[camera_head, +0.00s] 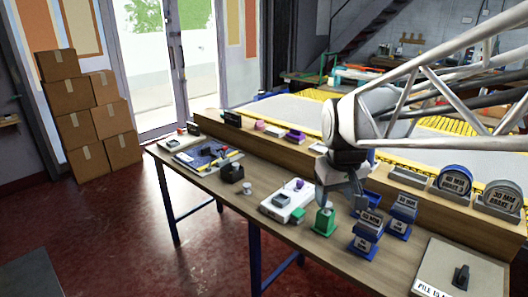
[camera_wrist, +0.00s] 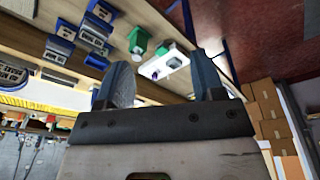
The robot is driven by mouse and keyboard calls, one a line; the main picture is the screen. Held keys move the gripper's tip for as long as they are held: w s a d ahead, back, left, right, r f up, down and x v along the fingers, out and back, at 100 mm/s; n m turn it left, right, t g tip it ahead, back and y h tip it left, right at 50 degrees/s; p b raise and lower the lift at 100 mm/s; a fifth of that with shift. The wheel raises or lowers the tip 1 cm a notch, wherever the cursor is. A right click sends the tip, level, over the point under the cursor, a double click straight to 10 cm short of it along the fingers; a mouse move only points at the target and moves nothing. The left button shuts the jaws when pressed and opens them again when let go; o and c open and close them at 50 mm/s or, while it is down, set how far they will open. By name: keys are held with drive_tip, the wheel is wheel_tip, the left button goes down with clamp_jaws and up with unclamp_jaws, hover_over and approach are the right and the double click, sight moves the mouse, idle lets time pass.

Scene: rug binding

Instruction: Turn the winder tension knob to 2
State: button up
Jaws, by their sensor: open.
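My gripper (camera_head: 343,196) hangs above the wooden bench, close to a green spool-like piece (camera_head: 325,219), with its jaws apart and nothing seen between them. In the wrist view its two fingers (camera_wrist: 163,84) are spread. A white box (camera_head: 276,209) with a round purple knob (camera_head: 298,184) and a grey block lies left of the gripper; it also shows beyond the fingers in the wrist view (camera_wrist: 157,67). A panel (camera_head: 490,262) at the bench's right end bears a black lever-like handle (camera_head: 461,276). I cannot tell which is the winder tension knob, and no setting is readable.
Several blue labelled blocks (camera_head: 367,232) stand right of the gripper. A raised wooden ledge (camera_head: 400,192) runs behind, carrying round labelled tape pieces (camera_head: 453,180). A black dispenser (camera_head: 232,173) and a clipboard (camera_head: 200,155) lie to the left. The bench's front strip has some clear room.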

drive_tip(key=w+f+n, duration=0.1)
drive_tip(key=w+n, duration=0.1)
drive_tip(key=w, duration=1.2)
drive_tip(key=n+g, duration=0.2)
drive_tip(key=n, duration=0.3)
approach(300, 181)
drive_tip(key=shift+s+d+f, duration=0.1)
drive_tip(key=shift+s+f, duration=0.4)
drive_tip(key=shift+w+f, duration=0.45)
drive_tip(key=shift+w, duration=0.05)
drive_tip(key=shift+f, duration=0.1)
drive_tip(key=shift+f, duration=3.8)
drive_tip(key=c, duration=0.9)
